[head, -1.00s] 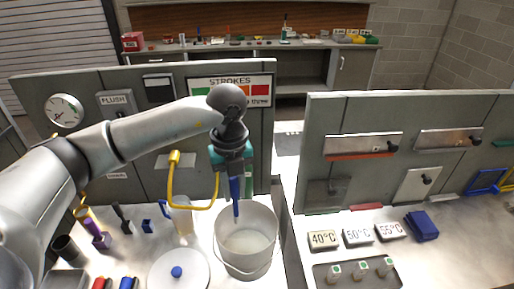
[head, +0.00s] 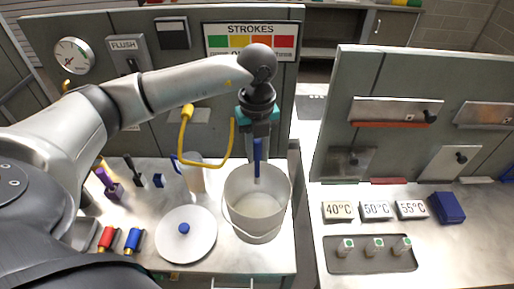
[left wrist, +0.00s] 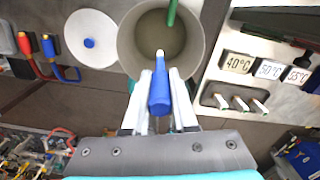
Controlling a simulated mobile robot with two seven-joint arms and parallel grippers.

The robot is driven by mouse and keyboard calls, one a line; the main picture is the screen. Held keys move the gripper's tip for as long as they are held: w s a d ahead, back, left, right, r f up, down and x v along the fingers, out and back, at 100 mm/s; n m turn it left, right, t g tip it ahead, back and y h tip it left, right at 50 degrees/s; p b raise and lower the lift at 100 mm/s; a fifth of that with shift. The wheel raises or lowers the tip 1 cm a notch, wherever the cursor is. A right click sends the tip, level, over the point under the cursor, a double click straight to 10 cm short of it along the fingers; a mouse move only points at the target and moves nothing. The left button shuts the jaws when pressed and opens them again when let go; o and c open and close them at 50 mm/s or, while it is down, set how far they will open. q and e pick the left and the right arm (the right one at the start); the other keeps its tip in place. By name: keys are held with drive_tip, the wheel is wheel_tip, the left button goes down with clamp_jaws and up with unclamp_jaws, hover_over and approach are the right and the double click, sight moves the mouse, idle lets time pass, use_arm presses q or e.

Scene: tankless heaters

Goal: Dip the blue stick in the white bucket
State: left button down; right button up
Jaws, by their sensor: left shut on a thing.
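My left gripper (head: 258,138) is shut on the blue stick (head: 257,165) and holds it upright, pointing down. The stick's lower end shows against the opening of the white bucket (head: 240,215); I cannot tell whether it is below the rim. In the left wrist view, the blue stick (left wrist: 159,92) sits between the fingers, with the bucket's rim (left wrist: 126,45) just beyond. A green stick (left wrist: 172,12) crosses the bucket's far side there. My right gripper is not in view.
A white lid (head: 186,240) with a blue knob lies left of the bucket. A grey panel rises behind. Temperature tags (head: 376,210) and a tray (head: 370,262) lie right, across a gap.

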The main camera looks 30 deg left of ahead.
sight(257, 183)
use_arm(q)
wheel_tip(257, 183, down, 7)
drive_tip(key=b, duration=0.5)
drive_tip(key=shift+f, duration=0.1)
drive_tip(key=shift+f+b, duration=1.4)
drive_tip(key=shift+f, duration=0.5)
wheel_tip(257, 183, up, 14)
drive_tip(key=p, duration=1.1)
drive_tip(key=shift+r, duration=0.1)
